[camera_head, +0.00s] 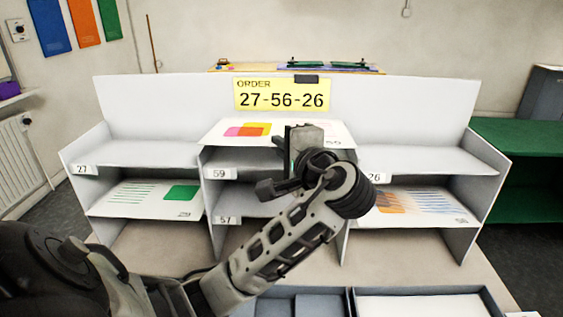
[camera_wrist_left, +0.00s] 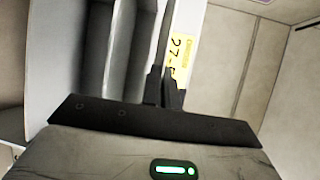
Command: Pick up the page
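A page with pink, orange and yellow shapes (camera_head: 247,130) lies on the raised middle shelf. A page with green lines and a green block (camera_head: 150,198) lies on the left lower shelf. A page with orange and blue stripes (camera_head: 425,203) lies on the right lower shelf. My left gripper (camera_head: 279,141) is in front of the middle shelf and hides part of its page. In the left wrist view its fingers (camera_wrist_left: 164,87) are close together, with no page clearly between them. My right gripper is not in view.
The white shelf unit (camera_head: 420,100) has dividers and number labels. Trays (camera_head: 420,303) stand at the table's front. A green shelf (camera_head: 522,145) stands at the right.

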